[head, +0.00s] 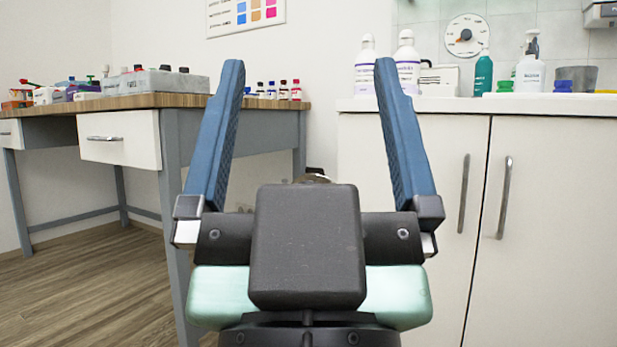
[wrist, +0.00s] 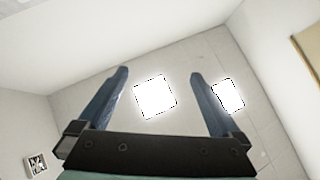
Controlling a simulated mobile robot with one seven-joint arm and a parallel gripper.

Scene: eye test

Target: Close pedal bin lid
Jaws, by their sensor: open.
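My gripper (head: 308,80) is raised in front of the head camera with its two blue fingers spread wide and pointing up. Nothing is between the fingers. In the wrist view my gripper (wrist: 158,75) is also open, against the ceiling. No pedal bin and no lid can be made out in either view. Part of the floor and the lower middle of the head view are hidden behind my gripper and arm.
A wood-topped desk (head: 140,102) with a drawer (head: 119,138) stands at left, carrying boxes and small bottles. A white cabinet (head: 560,210) with bottles on its counter fills the right. Wooden floor (head: 95,285) is open at lower left. Ceiling lights (wrist: 155,97) show overhead.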

